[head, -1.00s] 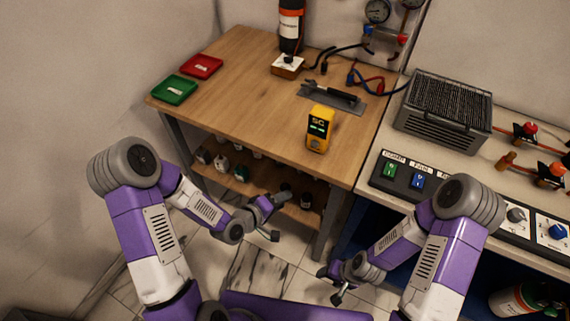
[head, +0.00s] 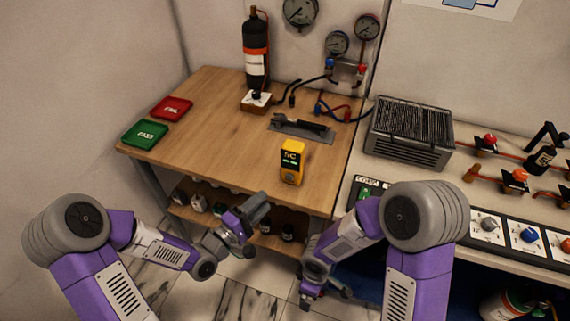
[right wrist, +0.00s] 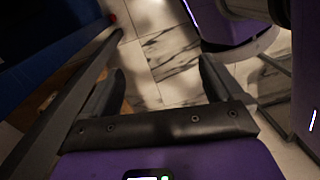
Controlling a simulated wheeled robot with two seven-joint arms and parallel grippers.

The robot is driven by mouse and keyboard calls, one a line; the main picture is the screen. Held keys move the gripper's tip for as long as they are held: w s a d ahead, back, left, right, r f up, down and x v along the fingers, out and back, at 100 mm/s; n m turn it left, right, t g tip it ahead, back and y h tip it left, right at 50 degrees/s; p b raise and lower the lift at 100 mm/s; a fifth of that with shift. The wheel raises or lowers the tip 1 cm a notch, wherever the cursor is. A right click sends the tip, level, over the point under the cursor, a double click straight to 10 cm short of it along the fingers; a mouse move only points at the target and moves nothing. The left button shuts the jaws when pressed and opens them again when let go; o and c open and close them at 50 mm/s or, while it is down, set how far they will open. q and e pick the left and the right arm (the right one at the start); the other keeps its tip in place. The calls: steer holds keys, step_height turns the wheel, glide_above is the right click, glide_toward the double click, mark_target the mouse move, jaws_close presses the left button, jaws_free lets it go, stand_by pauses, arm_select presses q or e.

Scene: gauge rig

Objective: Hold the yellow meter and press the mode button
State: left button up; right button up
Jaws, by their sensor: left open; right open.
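The yellow meter (head: 292,163) stands upright near the front edge of the wooden workbench in the head view, its dark screen with green marks facing me. A small round feature shows low on its front; I cannot tell whether it is the mode button. My left gripper (head: 253,230) is open and empty, in front of the bench edge, below and left of the meter. My right gripper (head: 325,296) is open and lower, in front of the bench, right of the left one. In the right wrist view, its fingers (right wrist: 160,85) stand apart with only floor between them.
The workbench (head: 215,120) holds a green tray (head: 145,134), a red tray (head: 171,108), a black cylinder (head: 256,55) and a dark tool on a grey plate (head: 300,129). A counter with a grilled box (head: 408,135) and switches adjoins at right. Bench surface left of the meter is clear.

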steer(key=w+r+n+t+h, duration=0.3)
steer(key=w+r+n+t, duration=0.4)
steer(key=r, duration=0.4)
steer(key=n+t+h, duration=0.3)
steer(key=n+t, duration=0.7)
steer(key=n, duration=0.1)
glide_toward(296, 144)
steer(key=w+f, duration=0.1)
steer(key=w+d+f, duration=0.1)
steer(key=w+f, duration=0.1)
steer(key=shift+w+d+f, duration=0.1)
steer(key=shift+d, duration=0.2)
steer(key=shift+w+a+r+n+t, duration=0.2)
steer(key=shift+w+a+n+t, duration=0.1)
steer(key=shift+t, duration=0.1)
steer(key=shift+w+r, duration=0.1)
steer(key=shift+w, duration=0.1)
steer(key=shift+w+d, duration=0.1)
steer(key=shift+w, duration=0.25)
steer(key=x, duration=0.6)
steer(key=shift+w+d, duration=0.1)
steer(key=shift+w, duration=0.2)
steer(key=shift+c, duration=0.2)
